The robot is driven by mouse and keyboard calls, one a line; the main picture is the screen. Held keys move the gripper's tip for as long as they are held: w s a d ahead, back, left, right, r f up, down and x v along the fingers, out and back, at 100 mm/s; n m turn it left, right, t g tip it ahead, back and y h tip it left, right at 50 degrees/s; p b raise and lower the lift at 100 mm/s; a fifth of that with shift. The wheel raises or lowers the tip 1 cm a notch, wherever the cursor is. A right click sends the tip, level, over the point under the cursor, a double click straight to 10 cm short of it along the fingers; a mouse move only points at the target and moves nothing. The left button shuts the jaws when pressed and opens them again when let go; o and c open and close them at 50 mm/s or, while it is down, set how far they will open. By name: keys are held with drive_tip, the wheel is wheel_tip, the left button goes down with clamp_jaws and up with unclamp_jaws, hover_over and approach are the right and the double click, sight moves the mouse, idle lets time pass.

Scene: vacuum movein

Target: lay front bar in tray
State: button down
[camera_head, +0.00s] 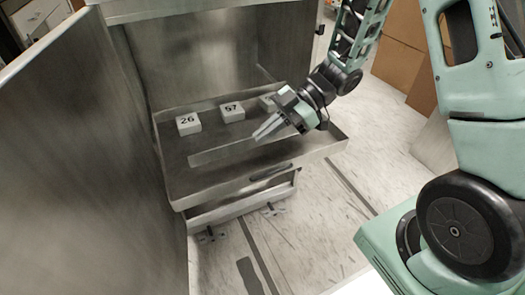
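The tray (175,187) is a shallow metal drawer pulled out from a grey metal cabinet. A flat light-grey bar (220,152), probably the front bar, extends across the tray's front part, in front of the numbered blocks. Its right part passes behind my gripper's fingers. I cannot tell whether it rests on the tray floor or is slightly above it. My gripper (262,132) is over the tray's front right part, fingers pointing down and left, at or very near the bar. Whether the fingers are closed on it is not clear.
White blocks marked 26 (188,124) and 57 (232,112) stand in the tray; a third (268,102) is partly hidden by my gripper. A thin dark rod (264,73) shows behind the gripper. The cabinet wall (75,150) bounds the left. Cardboard boxes (400,50) stand back right.

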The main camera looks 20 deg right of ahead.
sight(266, 160)
wheel_tip(266, 160, down, 5)
drive_tip(key=b, duration=0.2)
drive_tip(key=shift+f+b, duration=0.15)
drive_tip(key=shift+b, duration=0.2)
drive_tip(key=c, duration=1.7)
unclamp_jaws()
